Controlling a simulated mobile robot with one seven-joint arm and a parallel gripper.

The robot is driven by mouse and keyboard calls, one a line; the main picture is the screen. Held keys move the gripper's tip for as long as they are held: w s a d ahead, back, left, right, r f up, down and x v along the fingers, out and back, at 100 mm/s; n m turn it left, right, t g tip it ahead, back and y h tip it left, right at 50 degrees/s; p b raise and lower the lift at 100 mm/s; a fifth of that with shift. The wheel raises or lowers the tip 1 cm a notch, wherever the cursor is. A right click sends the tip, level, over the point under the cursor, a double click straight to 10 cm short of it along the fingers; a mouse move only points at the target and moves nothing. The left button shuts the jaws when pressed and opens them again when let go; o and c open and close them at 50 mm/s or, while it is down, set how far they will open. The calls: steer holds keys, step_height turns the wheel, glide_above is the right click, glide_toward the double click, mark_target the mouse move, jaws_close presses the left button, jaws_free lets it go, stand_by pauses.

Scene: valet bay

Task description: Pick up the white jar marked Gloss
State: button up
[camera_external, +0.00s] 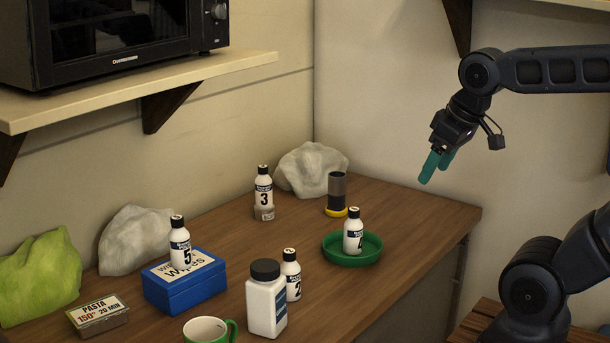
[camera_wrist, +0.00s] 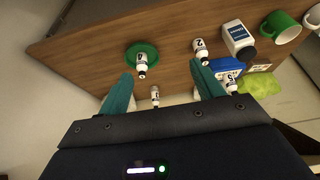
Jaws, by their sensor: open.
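A white jar (camera_external: 267,304) with a black lid stands upright near the front of the wooden table in the external view. Its label is mostly turned away there. In the wrist view the jar (camera_wrist: 237,36) shows a blue label, too small to read, so I cannot confirm "Gloss". My gripper (camera_external: 435,167) is open and empty, in the air beyond the table's right end, well above and far from the jar. Its teal fingers (camera_wrist: 161,76) are spread in the wrist view, with the jar off to the upper right.
Bottle 2 (camera_external: 291,275) stands right beside the jar; a green mug (camera_external: 206,330) is in front. A blue box (camera_external: 185,283) carries bottle 5 (camera_external: 180,243). Bottle 4 (camera_external: 353,232) stands in a green dish (camera_external: 338,258). A shelf with a microwave (camera_external: 120,40) overhangs the back left.

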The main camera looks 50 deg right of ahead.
steer(key=o, duration=0.4)
